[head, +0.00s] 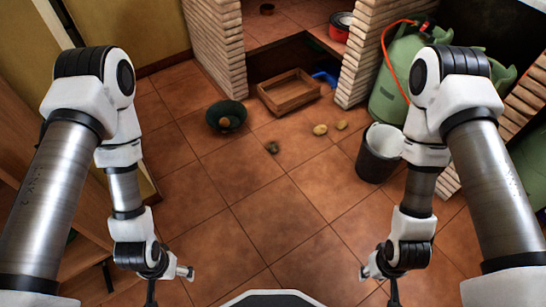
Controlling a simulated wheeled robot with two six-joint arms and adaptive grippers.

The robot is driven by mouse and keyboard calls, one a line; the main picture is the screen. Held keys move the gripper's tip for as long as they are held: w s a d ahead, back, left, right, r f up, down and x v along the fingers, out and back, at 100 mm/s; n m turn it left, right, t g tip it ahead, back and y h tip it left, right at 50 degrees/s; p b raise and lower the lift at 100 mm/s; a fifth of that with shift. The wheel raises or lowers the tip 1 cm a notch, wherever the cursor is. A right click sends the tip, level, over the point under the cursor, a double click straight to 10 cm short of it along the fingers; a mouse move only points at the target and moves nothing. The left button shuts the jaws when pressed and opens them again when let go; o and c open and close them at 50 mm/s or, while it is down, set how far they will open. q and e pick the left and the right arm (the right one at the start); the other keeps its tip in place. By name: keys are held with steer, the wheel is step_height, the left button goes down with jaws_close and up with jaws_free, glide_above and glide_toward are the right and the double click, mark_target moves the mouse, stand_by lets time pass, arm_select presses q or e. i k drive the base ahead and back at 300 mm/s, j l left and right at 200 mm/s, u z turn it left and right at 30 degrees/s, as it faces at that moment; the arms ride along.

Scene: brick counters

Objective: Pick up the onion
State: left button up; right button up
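A small round brownish thing (225,122), possibly the onion, lies in a dark green bowl (213,113) on the tiled floor. A small dark round thing (272,147) lies on the floor to the right of the bowl; I cannot tell what it is. Two yellowish, potato-like things (320,129) (341,125) lie further right. My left gripper (171,283) is at the lower left, with its fingers apart and nothing seen in it. My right gripper (378,283) is at the lower right, also apart and seemingly empty. Both are well short of these things.
A wooden crate (289,105) stands before the brick counter (219,40). A dark bucket (379,153) and green gas cylinder (397,75) stand at right. A red pot (340,25) sits on the counter. Wooden furniture (30,190) is at left.

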mark_target(272, 148)
steer(key=i+l+u, duration=0.25)
steer(key=i+l, duration=0.25)
steer(key=i, duration=0.25)
steer(key=i+l+u, duration=0.3)
steer(key=i+l, duration=0.35)
